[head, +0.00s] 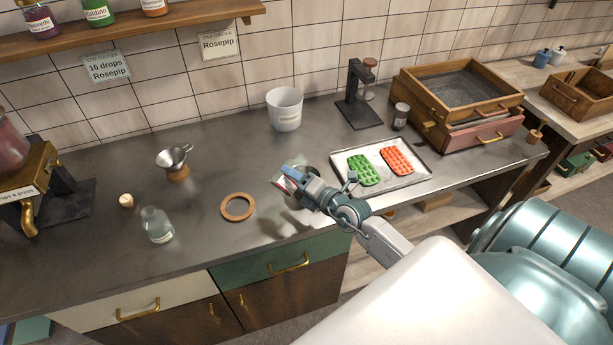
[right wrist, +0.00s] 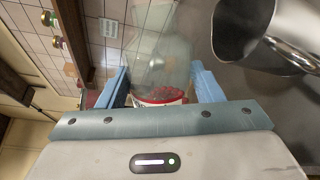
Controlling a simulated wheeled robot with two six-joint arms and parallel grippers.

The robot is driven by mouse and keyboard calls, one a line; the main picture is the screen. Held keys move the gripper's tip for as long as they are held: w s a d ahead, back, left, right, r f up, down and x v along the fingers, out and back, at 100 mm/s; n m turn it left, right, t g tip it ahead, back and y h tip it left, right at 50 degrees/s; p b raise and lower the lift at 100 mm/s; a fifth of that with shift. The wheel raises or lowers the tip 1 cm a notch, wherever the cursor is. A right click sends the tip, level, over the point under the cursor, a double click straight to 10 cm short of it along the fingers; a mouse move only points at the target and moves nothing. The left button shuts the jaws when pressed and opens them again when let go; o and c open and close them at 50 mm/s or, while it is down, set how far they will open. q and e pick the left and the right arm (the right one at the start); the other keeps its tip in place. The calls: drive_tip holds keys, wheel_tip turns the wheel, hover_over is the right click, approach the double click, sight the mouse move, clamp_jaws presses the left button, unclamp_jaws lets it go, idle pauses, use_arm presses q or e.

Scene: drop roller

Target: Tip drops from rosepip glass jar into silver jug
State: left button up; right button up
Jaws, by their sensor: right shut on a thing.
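My right gripper (head: 288,182) is above the worktop, right of its middle, shut on a clear glass jar (right wrist: 160,60). In the right wrist view the jar sits between the blue fingers of my right gripper (right wrist: 160,88), with a red and white band low on it. I cannot read the label or make out drops inside. The silver jug (right wrist: 250,28) shows in the right wrist view to the right of the jar, apart from it in the picture, with its handle and dark opening visible. In the head view the jug (head: 308,171) is mostly hidden behind my gripper. My left gripper is not in view.
A tray (head: 418,179) with green and red moulds lies right of my gripper. A white pot (head: 285,109) stands behind. A wooden ring (head: 237,207), a glass bottle (head: 157,226) and a silver funnel (head: 174,158) on a stand are to the left.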

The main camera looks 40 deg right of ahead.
sight(304, 168)
drive_tip(key=shift+r, duration=0.15)
drive_tip(key=shift+f+m+b, duration=0.25)
drive_tip(key=shift+m+b, duration=0.15)
drive_tip(key=shift+b, duration=0.1)
drive_tip(key=m+b, duration=0.2)
drive_tip(key=b, duration=0.1)
drive_tip(key=shift+d+f+m+y, duration=0.2)
drive_tip(key=shift+f+m+y, duration=0.1)
drive_tip(key=shift+f, duration=0.1)
drive_tip(key=shift+r+p, duration=0.6)
drive_tip(key=shift+p, duration=0.2)
drive_tip(key=shift+w+d+r+m+p, duration=0.1)
drive_tip(key=shift+d+r+m+p, duration=0.1)
drive_tip(key=shift+m+p, duration=0.35)
drive_tip(key=shift+d+f+m, duration=0.25)
drive_tip(key=shift+f+m, duration=0.2)
drive_tip(key=shift+m, duration=0.4)
drive_tip(key=shift+w+d+r+m+y+p, duration=0.15)
drive_tip(key=shift+r+m+y+p, duration=0.25)
drive_tip(key=shift+m+p, duration=0.1)
drive_tip(key=shift+f, duration=0.1)
drive_tip(key=shift+w+d+r+m+y+p, duration=0.15)
drive_tip(key=shift+d+r+m+p, duration=0.3)
drive_tip(key=shift+m, duration=0.45)
drive_tip(key=shift+w+d+r+m+y+p, duration=0.15)
drive_tip(key=shift+d+r+m+p, duration=0.25)
drive_tip(key=shift+m, duration=0.5)
